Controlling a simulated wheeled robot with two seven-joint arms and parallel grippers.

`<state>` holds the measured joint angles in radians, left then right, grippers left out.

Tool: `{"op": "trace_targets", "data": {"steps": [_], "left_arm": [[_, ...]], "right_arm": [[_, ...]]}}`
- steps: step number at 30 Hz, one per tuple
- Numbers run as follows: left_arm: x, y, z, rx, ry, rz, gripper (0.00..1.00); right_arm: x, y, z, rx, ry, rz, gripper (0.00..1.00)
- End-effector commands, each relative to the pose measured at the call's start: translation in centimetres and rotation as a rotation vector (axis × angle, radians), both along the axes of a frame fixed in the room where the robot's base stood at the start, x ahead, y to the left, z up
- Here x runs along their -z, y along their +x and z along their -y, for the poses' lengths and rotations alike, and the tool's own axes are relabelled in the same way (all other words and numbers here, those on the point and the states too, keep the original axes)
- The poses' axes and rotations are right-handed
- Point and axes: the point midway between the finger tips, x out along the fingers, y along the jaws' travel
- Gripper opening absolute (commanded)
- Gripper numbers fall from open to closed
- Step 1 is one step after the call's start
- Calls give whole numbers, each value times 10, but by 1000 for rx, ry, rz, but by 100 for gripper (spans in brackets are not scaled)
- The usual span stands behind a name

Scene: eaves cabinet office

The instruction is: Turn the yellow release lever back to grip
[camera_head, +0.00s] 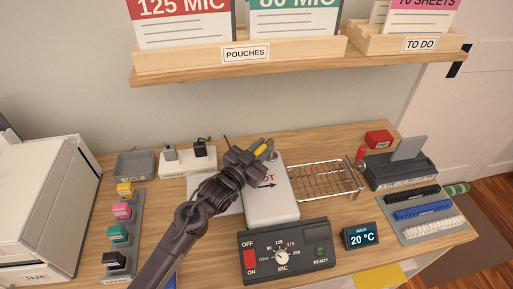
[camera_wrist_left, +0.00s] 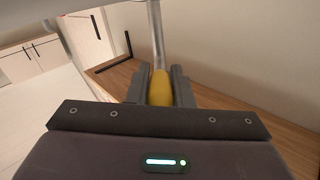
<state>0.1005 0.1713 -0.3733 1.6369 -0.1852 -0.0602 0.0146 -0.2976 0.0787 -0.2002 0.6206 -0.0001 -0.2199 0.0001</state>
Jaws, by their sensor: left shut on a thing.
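The yellow release lever (camera_head: 263,149) shows at the far end of the white laminator body (camera_head: 271,207), which carries the word HOT and an arrow. My left gripper (camera_head: 260,151) reaches over from the left and is shut on the lever's yellow grip. In the left wrist view the yellow grip (camera_wrist_left: 160,88) sits between both fingers, with a metal rod running up from it. The arm hides part of the laminator's left side. My right gripper is not in view.
A wire rack (camera_head: 325,180) stands right of the laminator. A control box (camera_head: 288,250) with a dial and red switch is in front. A binding machine (camera_head: 400,170) stands at right, stamps (camera_head: 122,210) at left. A shelf (camera_head: 300,66) overhangs the back.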

Motion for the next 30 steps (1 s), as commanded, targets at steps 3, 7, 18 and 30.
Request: {"op": "trace_targets", "data": {"steps": [3, 7, 18, 30], "left_arm": [[0, 0, 0, 0, 1, 0, 24], [0, 0, 0, 1, 1, 0, 41], [1, -6, -5, 1, 1, 0, 41], [2, -59, -37, 1, 3, -1, 41]], "right_arm": [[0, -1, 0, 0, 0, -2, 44], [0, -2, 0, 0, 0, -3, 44], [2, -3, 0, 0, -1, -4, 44], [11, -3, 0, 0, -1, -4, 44]]}}
